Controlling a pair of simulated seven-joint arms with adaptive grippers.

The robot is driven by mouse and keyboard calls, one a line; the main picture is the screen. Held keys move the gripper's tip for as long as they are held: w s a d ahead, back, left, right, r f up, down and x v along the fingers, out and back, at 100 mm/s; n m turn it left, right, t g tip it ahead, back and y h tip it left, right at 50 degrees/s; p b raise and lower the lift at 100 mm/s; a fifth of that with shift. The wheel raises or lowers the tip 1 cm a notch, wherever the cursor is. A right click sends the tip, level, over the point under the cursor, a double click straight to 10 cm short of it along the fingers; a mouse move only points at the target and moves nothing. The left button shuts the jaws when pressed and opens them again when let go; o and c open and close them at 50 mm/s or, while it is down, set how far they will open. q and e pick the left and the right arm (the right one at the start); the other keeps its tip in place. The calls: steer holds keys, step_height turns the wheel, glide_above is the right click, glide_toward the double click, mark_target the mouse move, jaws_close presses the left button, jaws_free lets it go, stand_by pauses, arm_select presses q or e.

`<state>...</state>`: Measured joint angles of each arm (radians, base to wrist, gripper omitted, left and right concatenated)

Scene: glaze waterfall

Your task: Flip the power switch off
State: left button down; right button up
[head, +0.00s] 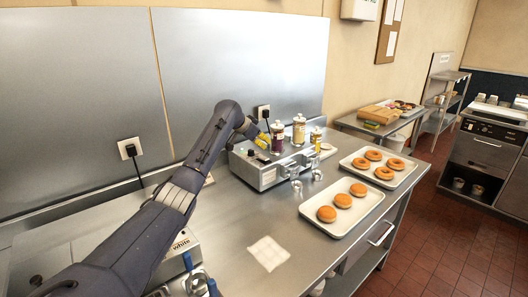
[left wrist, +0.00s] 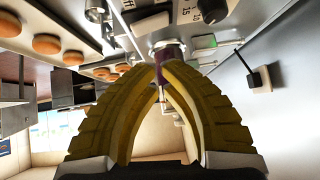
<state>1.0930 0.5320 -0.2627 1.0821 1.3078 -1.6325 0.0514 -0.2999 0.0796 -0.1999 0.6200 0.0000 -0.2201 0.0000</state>
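The metal glaze machine (head: 262,172) stands on the steel counter, with jars on and behind it. The purple jar (left wrist: 168,52) shows just beyond the tips. I cannot tell which way the power switch is set. My right gripper is not visible.
Two white trays of doughnuts (head: 341,222) (head: 399,176) lie right of the machine. A white cloth (head: 268,252) lies on the front counter. A black plug sits in a wall outlet (head: 129,149). The counter between cloth and machine is mostly clear.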

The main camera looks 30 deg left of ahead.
arm_select(q)
steer(key=a+v, duration=0.1)
steer(key=v, duration=0.7)
steer(key=shift+w, duration=0.25)
